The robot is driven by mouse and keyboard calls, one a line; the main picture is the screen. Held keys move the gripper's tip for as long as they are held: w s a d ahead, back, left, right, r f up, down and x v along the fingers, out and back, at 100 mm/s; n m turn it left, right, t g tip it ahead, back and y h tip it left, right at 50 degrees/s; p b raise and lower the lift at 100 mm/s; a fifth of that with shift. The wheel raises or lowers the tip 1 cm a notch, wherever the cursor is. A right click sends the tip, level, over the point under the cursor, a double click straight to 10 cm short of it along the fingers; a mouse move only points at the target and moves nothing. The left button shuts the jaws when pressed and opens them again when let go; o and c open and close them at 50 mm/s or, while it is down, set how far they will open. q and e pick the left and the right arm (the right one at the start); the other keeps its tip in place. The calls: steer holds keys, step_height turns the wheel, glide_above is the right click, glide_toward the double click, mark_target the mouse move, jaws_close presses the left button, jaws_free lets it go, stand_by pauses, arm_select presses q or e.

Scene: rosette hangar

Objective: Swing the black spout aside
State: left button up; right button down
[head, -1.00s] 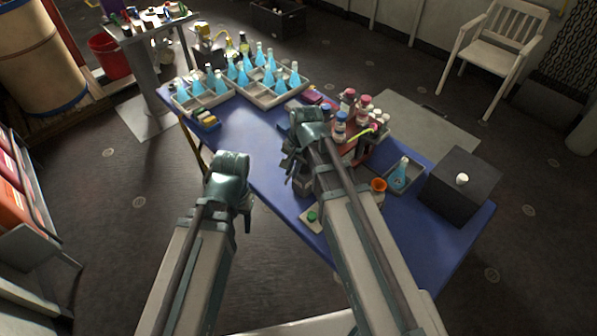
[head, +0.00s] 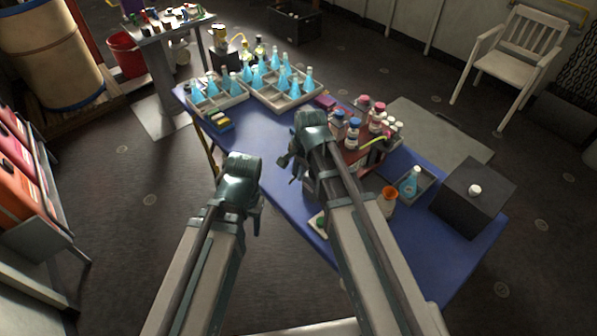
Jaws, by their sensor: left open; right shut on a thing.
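I cannot make out a black spout anywhere in the head view. My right gripper (head: 297,166) is over the near edge of the blue table (head: 262,140), left of the red-brown bottle rack (head: 372,154). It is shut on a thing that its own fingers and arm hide. My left gripper (head: 256,222) is open and empty, off the table's near side over the dark floor.
Trays of blue flasks (head: 287,98) stand at the table's far end. An orange-topped jar (head: 387,203), a small tray with one blue flask (head: 411,184) and a black box with a white knob (head: 470,199) stand at the right end.

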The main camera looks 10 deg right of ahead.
steer(key=c, duration=0.9)
jaws_free()
steer(key=r+p, duration=0.4)
steer(key=s+d+r+p, duration=0.1)
steer(key=r+p, duration=0.4)
steer(key=s+r+p, duration=0.1)
steer(key=r+p, duration=0.3)
steer(key=shift+s+d+r, duration=0.1)
steer(key=shift+d+r, duration=0.1)
steer(key=shift+r, duration=0.05)
steer(key=s+a+f+n+b, duration=0.1)
steer(key=s+n, duration=0.3)
steer(key=n, duration=0.1)
steer(key=s+a+f+n+g+h+b, duration=0.1)
steer(key=s+a+n, duration=0.1)
steer(key=s+n, duration=0.3)
steer(key=s+a+f+n+g+h+b, duration=0.1)
steer(key=s+a+f+n, duration=0.1)
steer(key=s+n, duration=0.2)
steer(key=shift+s+a+f+n, duration=0.1)
steer(key=shift+s+a+n, duration=0.2)
steer(key=shift+n, duration=0.5)
